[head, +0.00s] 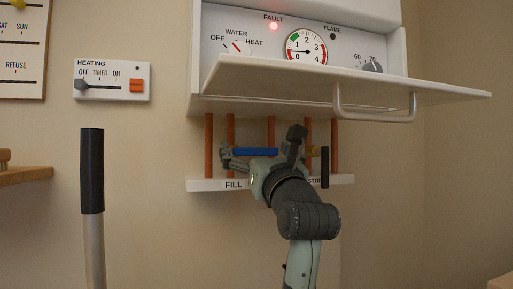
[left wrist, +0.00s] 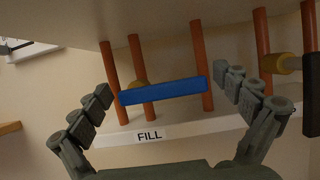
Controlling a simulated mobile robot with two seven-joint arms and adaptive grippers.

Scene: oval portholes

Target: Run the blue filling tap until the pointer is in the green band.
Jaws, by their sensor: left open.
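The blue filling tap (head: 255,152) has its handle lying crosswise to the copper pipes above the FILL label. In the left wrist view the blue handle (left wrist: 163,92) lies slightly tilted between the fingers. My left gripper (head: 261,146) is open, with one finger near each end of the handle; I cannot tell whether they touch it. The fingers also show in the left wrist view (left wrist: 167,85). The round gauge (head: 306,47) has a green band at its upper left. Its black pointer points left, below the green band. My right gripper is not in view.
A hinged flap (head: 350,84) with a metal handle juts out above my left gripper. A black-handled valve (head: 325,167) stands just right of it. The fault lamp (head: 273,26) glows red. A heating switch (head: 112,81) is on the wall at left.

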